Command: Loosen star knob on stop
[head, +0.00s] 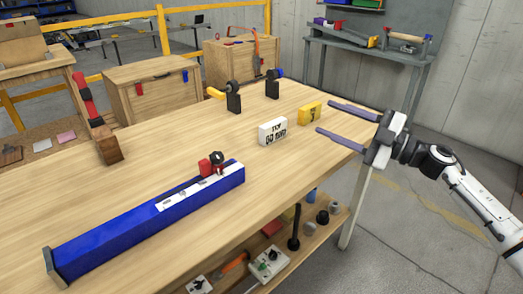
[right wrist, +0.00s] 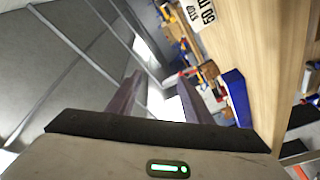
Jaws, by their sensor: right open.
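A long blue rail (head: 150,222) lies on the wooden bench. A red stop (head: 205,167) sits on it toward its far right end, by a whitish scale strip (head: 190,188). A black star knob (head: 217,157) is on the stop. The blue rail also shows in the right wrist view (right wrist: 238,98), where I cannot make out the knob. My right gripper (head: 325,117) is open and empty over the bench's right edge, well to the right of the knob. Its fingers point left. My left gripper is not in view.
A white block with black lettering (head: 272,131) and a yellow block (head: 310,112) stand between the rail and my right gripper. Two dark clamp-like fixtures (head: 233,97) (head: 272,84) stand at the back edge. The lower shelf (head: 327,232) holds several tools.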

